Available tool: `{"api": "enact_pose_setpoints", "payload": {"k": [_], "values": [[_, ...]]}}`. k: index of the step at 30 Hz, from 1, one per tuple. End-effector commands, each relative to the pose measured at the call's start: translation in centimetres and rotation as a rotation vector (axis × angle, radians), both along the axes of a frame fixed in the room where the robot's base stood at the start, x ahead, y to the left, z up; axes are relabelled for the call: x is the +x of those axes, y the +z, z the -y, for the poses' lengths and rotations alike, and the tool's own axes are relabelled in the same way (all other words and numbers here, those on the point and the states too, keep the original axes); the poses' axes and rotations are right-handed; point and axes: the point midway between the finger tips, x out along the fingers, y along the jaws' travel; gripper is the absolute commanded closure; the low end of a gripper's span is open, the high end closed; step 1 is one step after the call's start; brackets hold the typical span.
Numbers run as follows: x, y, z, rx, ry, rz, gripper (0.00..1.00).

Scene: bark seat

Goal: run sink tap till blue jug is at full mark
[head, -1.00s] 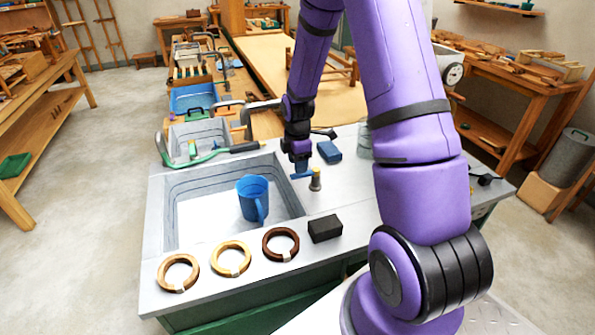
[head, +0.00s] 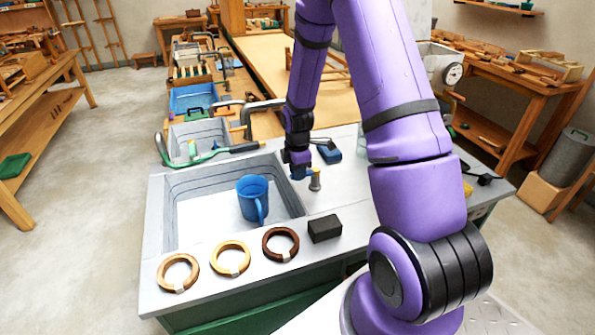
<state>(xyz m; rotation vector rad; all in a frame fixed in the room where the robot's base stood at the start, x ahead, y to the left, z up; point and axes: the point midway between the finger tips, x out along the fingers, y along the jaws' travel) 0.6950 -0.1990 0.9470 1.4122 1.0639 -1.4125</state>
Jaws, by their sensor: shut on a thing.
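The blue jug (head: 252,190) stands upright in the sink basin (head: 190,215), with its handle toward the front right. I cannot make out its full mark, its water level or any running water. A short tap post (head: 315,181) with a yellowish top stands on the counter just right of the basin. A small blue lever (head: 299,174) reaches left from it. My gripper (head: 298,170) is at this lever and appears shut on it; its fingertips are small and partly hidden.
Several ring-shaped pieces, including a dark brown ring (head: 280,244), lie along the front rim beside a black block (head: 325,228). A blue block (head: 329,152) lies behind the tap. A green hose (head: 210,155) and a grey pipe (head: 262,105) are at the back.

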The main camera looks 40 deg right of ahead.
Motion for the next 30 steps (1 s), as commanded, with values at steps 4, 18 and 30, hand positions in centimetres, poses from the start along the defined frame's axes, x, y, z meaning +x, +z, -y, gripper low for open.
{"api": "enact_pose_setpoints", "payload": {"k": [4,18,30], "values": [[-0.1,0.0,0.0,0.000,0.014,0.000,1.00],[-1.8,0.1,-0.1,0.000,0.282,0.001,1.00],[-3.4,0.1,0.1,0.000,0.564,0.002,1.00]]}}
